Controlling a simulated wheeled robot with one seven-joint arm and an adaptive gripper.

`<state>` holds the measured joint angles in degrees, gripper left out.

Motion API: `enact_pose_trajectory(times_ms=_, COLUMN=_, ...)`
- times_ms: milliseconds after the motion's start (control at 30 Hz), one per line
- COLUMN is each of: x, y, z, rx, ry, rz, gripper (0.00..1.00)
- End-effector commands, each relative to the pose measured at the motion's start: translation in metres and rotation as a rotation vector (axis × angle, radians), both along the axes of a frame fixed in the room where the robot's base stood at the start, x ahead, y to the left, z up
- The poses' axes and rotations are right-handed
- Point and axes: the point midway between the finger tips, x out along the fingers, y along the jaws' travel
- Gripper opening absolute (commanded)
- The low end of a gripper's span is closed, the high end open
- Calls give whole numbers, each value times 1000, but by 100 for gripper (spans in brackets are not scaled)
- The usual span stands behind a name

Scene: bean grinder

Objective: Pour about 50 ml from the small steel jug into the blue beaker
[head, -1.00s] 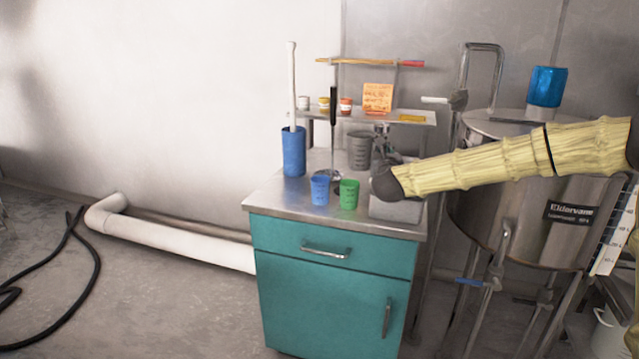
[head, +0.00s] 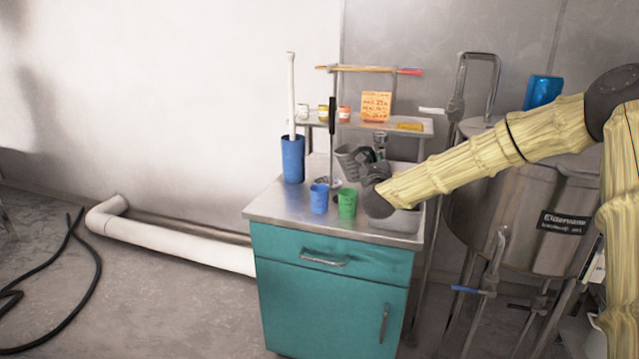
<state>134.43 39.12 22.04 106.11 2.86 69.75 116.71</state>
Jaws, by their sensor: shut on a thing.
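The grey jug (head: 346,158) is in the head view above the back of the cabinet top, tilted with its mouth toward the left. My gripper (head: 364,160) is shut on its right side, partly hidden by my own wrist. The small blue beaker (head: 319,199) stands upright near the front of the top, lower and to the left of the jug. The jug appears behind the beakers, not over the blue one. No liquid or stream can be made out.
A green beaker (head: 347,204) stands close right of the blue one. A tall blue cylinder (head: 293,160) holding a white rod stands at left. A dark upright rod (head: 332,125) rises behind the beakers. A grey tray (head: 402,220) lies under my wrist; a shelf (head: 425,127) is behind.

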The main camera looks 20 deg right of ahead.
Motion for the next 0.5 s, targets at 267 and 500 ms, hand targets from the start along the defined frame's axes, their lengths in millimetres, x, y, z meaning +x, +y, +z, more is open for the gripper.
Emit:
enact_pose_trajectory(times_ms=267, x=2, y=20, z=21, rx=-181, ry=11, rz=2, gripper=0)
enact_pose_trajectory(times_ms=500, x=3, y=32, z=30, rx=-295, ry=19, rz=0, gripper=0)
